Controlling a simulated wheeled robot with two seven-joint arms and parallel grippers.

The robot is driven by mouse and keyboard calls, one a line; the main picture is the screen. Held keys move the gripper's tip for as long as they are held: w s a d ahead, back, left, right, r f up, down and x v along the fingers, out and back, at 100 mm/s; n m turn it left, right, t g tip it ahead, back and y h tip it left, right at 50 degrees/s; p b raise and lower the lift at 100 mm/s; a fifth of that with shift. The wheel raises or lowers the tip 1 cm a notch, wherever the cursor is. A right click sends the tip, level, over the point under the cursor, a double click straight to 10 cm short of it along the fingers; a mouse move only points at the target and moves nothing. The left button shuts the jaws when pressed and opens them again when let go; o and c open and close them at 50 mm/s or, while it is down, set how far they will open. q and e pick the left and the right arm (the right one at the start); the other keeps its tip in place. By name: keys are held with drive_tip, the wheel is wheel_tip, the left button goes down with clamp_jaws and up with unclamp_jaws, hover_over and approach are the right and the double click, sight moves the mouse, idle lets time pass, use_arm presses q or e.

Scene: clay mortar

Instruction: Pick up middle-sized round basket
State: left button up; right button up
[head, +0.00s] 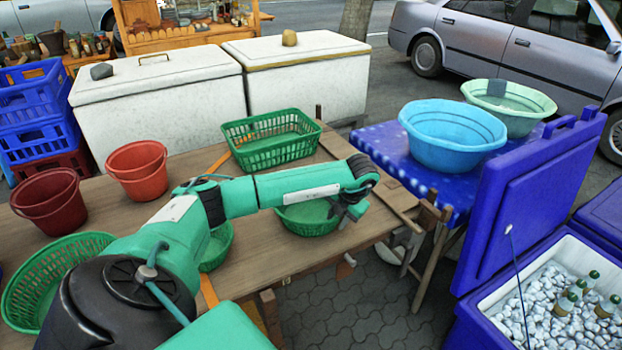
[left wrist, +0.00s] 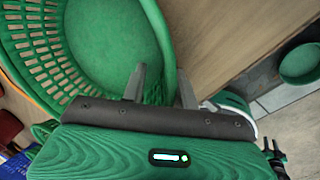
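A round green basket (head: 308,218) sits on the wooden table near its right front edge. A smaller-looking part of another round green basket (head: 217,247) shows behind my left arm, and a large round green basket (head: 48,278) lies at the left. My left gripper (head: 350,207) is at the right rim of the first basket. In the left wrist view, a green basket (left wrist: 105,40) with a slatted side fills the upper left. The fingers of my left gripper (left wrist: 162,88) stand apart on either side of its rim, with visible gaps. My right gripper is not in view.
A rectangular green basket (head: 270,140) and red buckets (head: 137,170) share the table (head: 270,260). A blue table (head: 385,145) with basins (head: 452,135) stands to the right. An open blue cooler (head: 530,200) is at the right front.

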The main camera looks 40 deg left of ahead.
use_arm(q)
clamp_jaws()
idle(0.4)
